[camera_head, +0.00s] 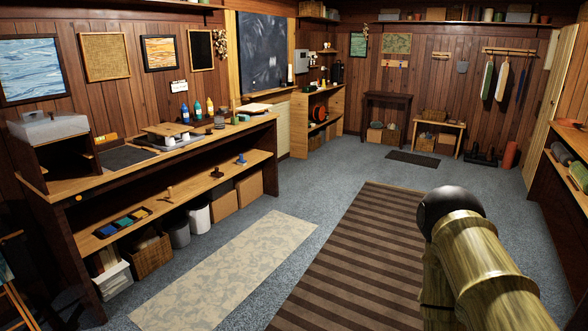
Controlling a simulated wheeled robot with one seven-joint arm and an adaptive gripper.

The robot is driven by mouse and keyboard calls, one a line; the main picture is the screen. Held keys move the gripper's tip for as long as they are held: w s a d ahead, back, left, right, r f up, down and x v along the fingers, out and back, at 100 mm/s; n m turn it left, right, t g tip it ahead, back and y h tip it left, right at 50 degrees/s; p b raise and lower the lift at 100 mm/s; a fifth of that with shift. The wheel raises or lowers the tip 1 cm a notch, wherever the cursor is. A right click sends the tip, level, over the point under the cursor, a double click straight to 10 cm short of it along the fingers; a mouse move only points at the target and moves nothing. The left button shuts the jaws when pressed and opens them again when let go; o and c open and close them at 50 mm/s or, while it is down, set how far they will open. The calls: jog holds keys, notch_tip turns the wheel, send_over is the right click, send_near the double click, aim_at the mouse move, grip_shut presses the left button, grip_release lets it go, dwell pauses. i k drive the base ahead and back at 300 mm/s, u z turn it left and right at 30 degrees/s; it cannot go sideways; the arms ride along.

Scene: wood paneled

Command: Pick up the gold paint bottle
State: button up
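Several small paint bottles stand upright in a row towards the back of the left workbench (70,186). I make out a blue bottle (185,114) and a green bottle (197,111). A third bottle (210,106) stands to their right; it is too small for me to be sure of its colour or whether it is the gold one. My arm reaches into the lower right of the view, over the floor and well away from the bench. My gripper is not in view.
A grey box (48,127) and a low wooden stand (167,130) share the bench top. The lower shelf (190,190) holds stamps and colour pads. A beige rug (230,275) and a striped rug (350,262) lie on open floor. Another shelf unit (570,140) lines the right.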

aim_at(208, 104)
jog(key=u, duration=0.4)
jog(key=i, duration=2.1)
jog(key=u, duration=0.45)
jog(key=i, duration=3.85)
jog(key=z, duration=0.25)
